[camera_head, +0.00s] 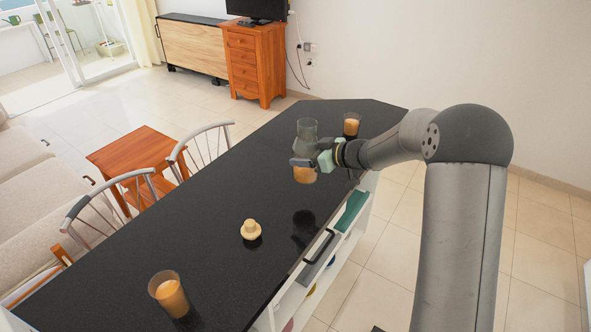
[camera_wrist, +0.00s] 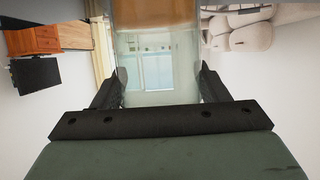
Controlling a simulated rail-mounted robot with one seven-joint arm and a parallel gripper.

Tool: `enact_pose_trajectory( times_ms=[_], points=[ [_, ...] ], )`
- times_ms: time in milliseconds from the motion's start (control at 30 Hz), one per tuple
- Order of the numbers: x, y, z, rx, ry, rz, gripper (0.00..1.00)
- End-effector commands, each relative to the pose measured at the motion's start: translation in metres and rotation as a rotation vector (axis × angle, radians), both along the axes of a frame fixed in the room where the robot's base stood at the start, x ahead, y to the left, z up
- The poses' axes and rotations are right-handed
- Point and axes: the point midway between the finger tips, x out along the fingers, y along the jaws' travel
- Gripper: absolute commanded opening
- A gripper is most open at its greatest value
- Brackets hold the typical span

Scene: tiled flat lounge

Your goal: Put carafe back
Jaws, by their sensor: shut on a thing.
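The glass carafe (camera_head: 306,131) holds orange-brown liquid in its lower part and is upright. My gripper (camera_head: 303,161) is shut on its middle from the right. Dark shadows on the black counter (camera_head: 215,220), well below the carafe in the picture, suggest it is held above the surface. In the wrist view, the clear carafe (camera_wrist: 160,60) fills the space between the two dark fingers of my gripper (camera_wrist: 161,88), with liquid at the top edge. A pale, round stopper-like piece (camera_head: 250,229) lies on the counter.
A glass of orange drink (camera_head: 170,294) stands at the near left, and another (camera_head: 351,124) stands close behind the carafe to the right. Shelves (camera_head: 325,262) with a green item (camera_head: 350,212) run below the counter's right edge. Chairs (camera_head: 113,195) line its left side. The counter's middle is mostly clear.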

Motion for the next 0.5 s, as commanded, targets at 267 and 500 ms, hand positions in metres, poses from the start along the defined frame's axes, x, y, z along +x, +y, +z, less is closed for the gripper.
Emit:
enact_pose_trajectory(
  times_ms=[267, 500],
  points=[
    [0.027, 0.027, -0.044, 0.001, 0.000, 0.001, 0.19],
    [0.035, 0.034, -0.056, 0.001, -0.001, 0.000, 0.19]
  ],
)
